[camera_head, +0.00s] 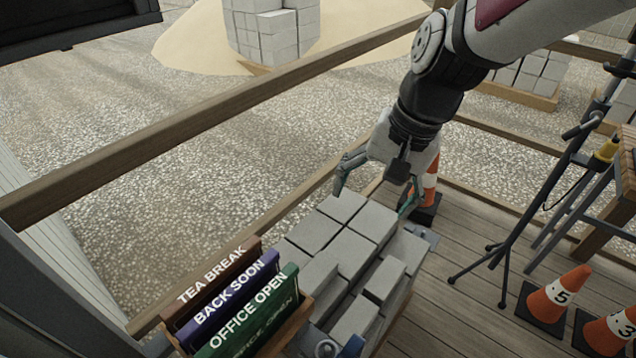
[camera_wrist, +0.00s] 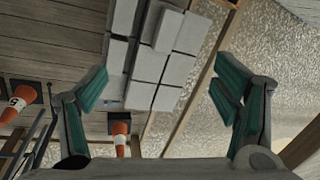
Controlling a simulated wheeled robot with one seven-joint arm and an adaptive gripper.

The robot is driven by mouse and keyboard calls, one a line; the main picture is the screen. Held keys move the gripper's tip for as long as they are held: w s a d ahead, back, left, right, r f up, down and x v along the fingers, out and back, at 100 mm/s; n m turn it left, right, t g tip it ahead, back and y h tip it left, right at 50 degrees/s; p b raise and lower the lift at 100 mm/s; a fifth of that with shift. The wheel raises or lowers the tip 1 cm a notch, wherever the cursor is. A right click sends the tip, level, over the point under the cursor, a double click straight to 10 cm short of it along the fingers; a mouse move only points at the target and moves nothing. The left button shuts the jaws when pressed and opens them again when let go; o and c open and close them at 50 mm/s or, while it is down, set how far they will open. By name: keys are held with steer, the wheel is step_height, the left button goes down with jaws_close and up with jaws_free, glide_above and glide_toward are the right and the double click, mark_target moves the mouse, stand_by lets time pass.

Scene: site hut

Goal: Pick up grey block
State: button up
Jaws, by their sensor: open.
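Several grey blocks are packed in a stack in the lower middle of the head view. A grey block (camera_head: 342,206) and another grey block (camera_head: 373,221) lie on its top at the far end. They also show in the wrist view, where a grey block (camera_wrist: 141,96) and a neighbouring grey block (camera_wrist: 166,98) lie between the fingers. I cannot tell which single block is the task's. My gripper (camera_head: 373,195) is open and points down over the stack's far end. In the wrist view its green-padded fingers (camera_wrist: 162,85) are wide apart, with nothing held between them.
A holder of signs, with the green OFFICE OPEN sign (camera_head: 250,312) in front, stands left of the stack. Orange cones (camera_head: 561,292) and a black tripod (camera_head: 504,235) stand at right. A wooden rail (camera_head: 200,135) crosses behind. Plank floor right of the stack is partly clear.

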steer(key=w+a+f+m+g+b, duration=0.1)
steer(key=w+a+f, duration=0.2)
steer(key=f, duration=0.3)
steer(key=w+a+f+m+b, duration=0.1)
steer(key=w+a+f+b, duration=0.15)
steer(key=f, duration=0.35)
steer(key=m+h+b, duration=0.2)
steer(key=h+b, duration=0.1)
glide_toward(313, 273)
step_height(313, 273, down, 5)
steer(key=b, duration=0.2)
steer(key=shift+s+d+f+b, duration=0.1)
steer(key=shift+s+b, duration=0.05)
steer(key=shift+b, duration=0.15)
steer(key=shift+d+f+b, duration=0.1)
steer(key=shift+f+b, duration=0.9)
steer(key=shift+f, duration=1.65)
steer(key=shift+c, duration=0.3)
steer(key=shift+r, duration=0.1)
jaws_close()
